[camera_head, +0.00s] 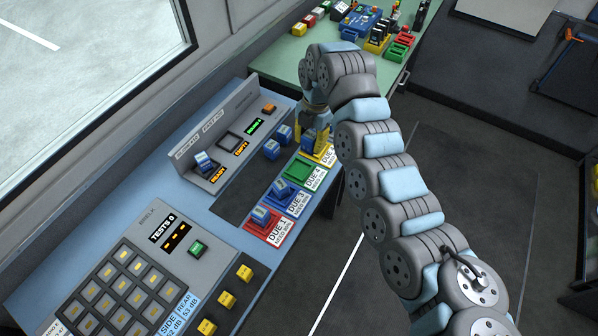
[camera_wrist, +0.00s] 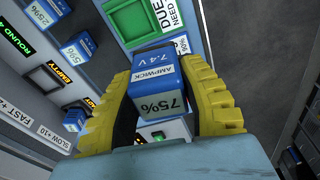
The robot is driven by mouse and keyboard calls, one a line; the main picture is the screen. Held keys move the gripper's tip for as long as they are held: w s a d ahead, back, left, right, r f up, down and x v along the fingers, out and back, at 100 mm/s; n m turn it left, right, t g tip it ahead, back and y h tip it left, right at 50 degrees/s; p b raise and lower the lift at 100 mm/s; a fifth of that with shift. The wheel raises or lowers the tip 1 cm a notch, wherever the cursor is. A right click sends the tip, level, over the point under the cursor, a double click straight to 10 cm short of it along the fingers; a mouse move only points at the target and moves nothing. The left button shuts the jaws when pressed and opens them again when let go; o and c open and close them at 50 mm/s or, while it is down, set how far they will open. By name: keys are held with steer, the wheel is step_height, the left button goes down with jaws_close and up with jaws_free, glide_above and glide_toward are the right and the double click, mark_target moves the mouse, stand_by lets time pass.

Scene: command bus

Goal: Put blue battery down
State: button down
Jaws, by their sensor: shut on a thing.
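My gripper (camera_head: 314,136) has yellow fingers and points down over the far end of the row of coloured pads. In the wrist view, the gripper (camera_wrist: 172,100) is shut on a blue battery (camera_wrist: 160,82) marked AMPWICK, 7.4 V and 75%. The held battery also shows in the head view (camera_head: 308,138), partly covered by the fingers. It is over or on the yellow pad (camera_head: 327,158); I cannot tell whether they touch. The green pad (camera_head: 299,172) beside it is empty and also shows in the wrist view (camera_wrist: 155,20).
Two loose batteries (camera_head: 271,148) (camera_head: 285,134) stand left of my gripper. Another battery (camera_head: 203,162) is in the panel's left slot; the square EMPTY slot (camera_head: 230,142) is vacant. A green table (camera_head: 290,75) stands behind.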

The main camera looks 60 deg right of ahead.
steer(key=s+d+f+n, duration=0.1)
steer(key=s+d+f, duration=0.15)
steer(key=s, duration=0.75)
glide_toward(298, 172)
steer(key=shift+s+a+f+b, duration=0.35)
steer(key=shift+s+f, duration=0.25)
steer(key=shift+f, duration=0.05)
steer(key=shift+w+f, duration=0.65)
steer(key=shift+f, duration=0.1)
steer(key=shift+w+f, duration=0.1)
steer(key=shift+f+p, duration=0.4)
steer(key=shift+f, duration=1.25)
steer(key=shift+f, duration=0.1)
steer(key=c, duration=0.7)
jaws_free()
